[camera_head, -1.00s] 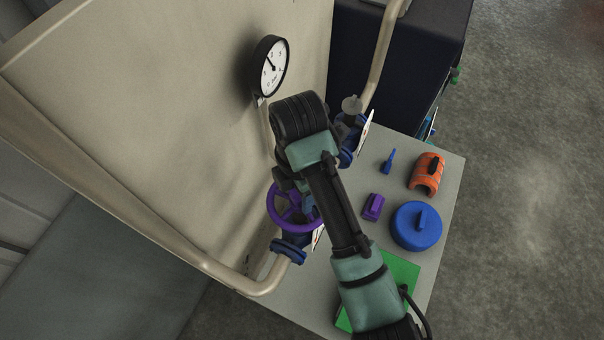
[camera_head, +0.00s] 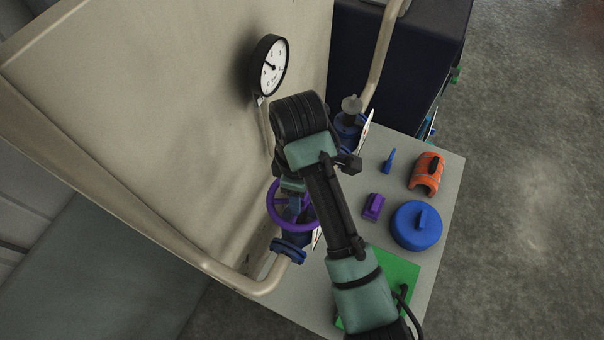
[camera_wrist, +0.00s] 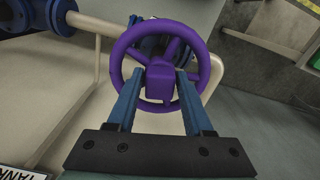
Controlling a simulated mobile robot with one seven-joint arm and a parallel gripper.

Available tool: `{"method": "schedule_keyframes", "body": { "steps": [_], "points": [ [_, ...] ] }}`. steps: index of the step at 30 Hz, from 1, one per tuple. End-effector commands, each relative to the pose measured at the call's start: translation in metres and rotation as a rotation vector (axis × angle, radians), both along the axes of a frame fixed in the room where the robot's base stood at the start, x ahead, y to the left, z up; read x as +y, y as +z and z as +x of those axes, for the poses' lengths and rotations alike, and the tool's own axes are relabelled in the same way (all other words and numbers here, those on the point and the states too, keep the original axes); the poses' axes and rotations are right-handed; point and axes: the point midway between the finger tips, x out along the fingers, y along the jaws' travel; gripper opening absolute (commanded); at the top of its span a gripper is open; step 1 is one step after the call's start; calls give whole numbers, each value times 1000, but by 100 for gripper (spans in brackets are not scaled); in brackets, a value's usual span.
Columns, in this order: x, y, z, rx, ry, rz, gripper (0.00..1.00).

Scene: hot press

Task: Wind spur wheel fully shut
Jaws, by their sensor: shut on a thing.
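The purple spur wheel (camera_head: 272,208) sits on the pipe at the lower left of the bench, partly hidden behind my arm in the head view. In the wrist view the wheel (camera_wrist: 118,62) faces the camera, with its rim, spokes and square hub (camera_wrist: 161,80) clear to see. My gripper (camera_wrist: 160,80) has its two blue fingers on either side of the hub, reaching inside the rim, and is shut on the wheel. In the head view the fingers are mostly hidden by my arm.
A pressure gauge (camera_head: 270,66) is on the panel above. A second blue valve (camera_head: 350,122) stands on the pipe to the right. The bench holds a blue round lid (camera_head: 416,228), an orange half-shell (camera_head: 427,174), a purple block (camera_head: 373,206) and a green plate (camera_head: 400,270).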

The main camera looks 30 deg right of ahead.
Motion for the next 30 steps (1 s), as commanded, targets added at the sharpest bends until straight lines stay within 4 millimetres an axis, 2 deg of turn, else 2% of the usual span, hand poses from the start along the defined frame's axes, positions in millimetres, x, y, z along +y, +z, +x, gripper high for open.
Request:
{"method": "schedule_keyframes", "body": {
  "steps": [21,25,30],
  "points": [
    [2,1,2,-4,-947,5,2],
    [1,1,2,-4,-1044,5,2],
    [1,1,2,-5,-1063,5,2]
  ]
}}
